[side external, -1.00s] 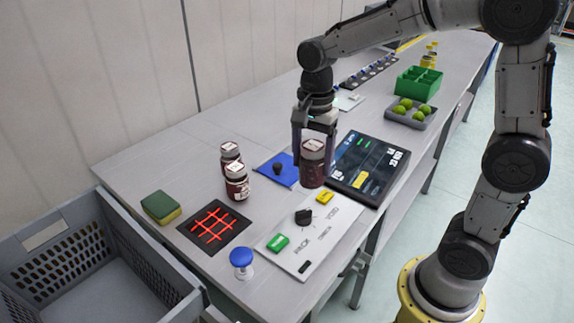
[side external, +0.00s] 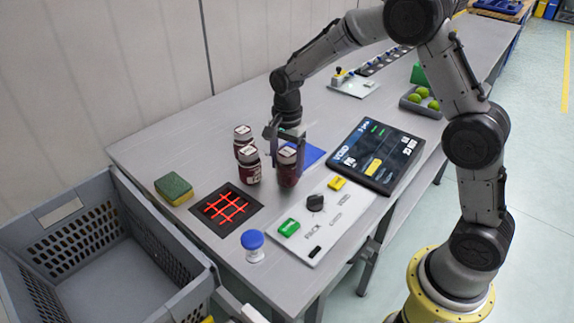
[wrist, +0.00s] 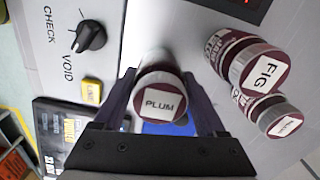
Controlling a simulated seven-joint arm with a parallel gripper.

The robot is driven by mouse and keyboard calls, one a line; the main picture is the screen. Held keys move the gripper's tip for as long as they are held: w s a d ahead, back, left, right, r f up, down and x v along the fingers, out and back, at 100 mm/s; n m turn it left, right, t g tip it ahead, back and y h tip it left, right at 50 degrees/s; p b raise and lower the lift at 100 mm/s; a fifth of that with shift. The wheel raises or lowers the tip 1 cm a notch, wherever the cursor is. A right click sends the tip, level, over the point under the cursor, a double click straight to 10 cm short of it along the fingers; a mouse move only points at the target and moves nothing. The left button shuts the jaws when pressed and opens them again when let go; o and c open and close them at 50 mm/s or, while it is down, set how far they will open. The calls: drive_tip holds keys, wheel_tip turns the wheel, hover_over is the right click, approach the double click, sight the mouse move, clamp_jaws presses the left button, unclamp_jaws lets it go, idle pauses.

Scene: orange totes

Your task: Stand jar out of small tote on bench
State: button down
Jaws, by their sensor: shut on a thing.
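My gripper (side external: 286,153) is shut on a dark red jar (side external: 288,174) with a pale lid, upright at or just above the bench (side external: 165,145); I cannot tell if its base touches. In the wrist view this jar's lid reads PLUM (wrist: 160,105), between the two fingers. Two similar jars stand beside it on its left: a front jar (side external: 250,170), and a rear jar (side external: 243,138). The wrist view shows a FIG jar (wrist: 268,75) and another jar (wrist: 283,120) with an unreadable lid. A gap separates the held jar from them.
A grey crate (side external: 190,275), empty where visible, stands at the bench's left end. A green sponge (side external: 173,188), red-grid pad (side external: 227,207), blue button (side external: 253,243), control panel (side external: 325,218) and dark screen (side external: 375,155) surround the jars. A blue mat (side external: 312,155) lies behind my gripper.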

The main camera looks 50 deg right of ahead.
drive_tip(key=shift+f, duration=0.4)
drive_tip(key=shift+f, duration=0.1)
unclamp_jaws()
drive_tip(key=shift+f, duration=0.1)
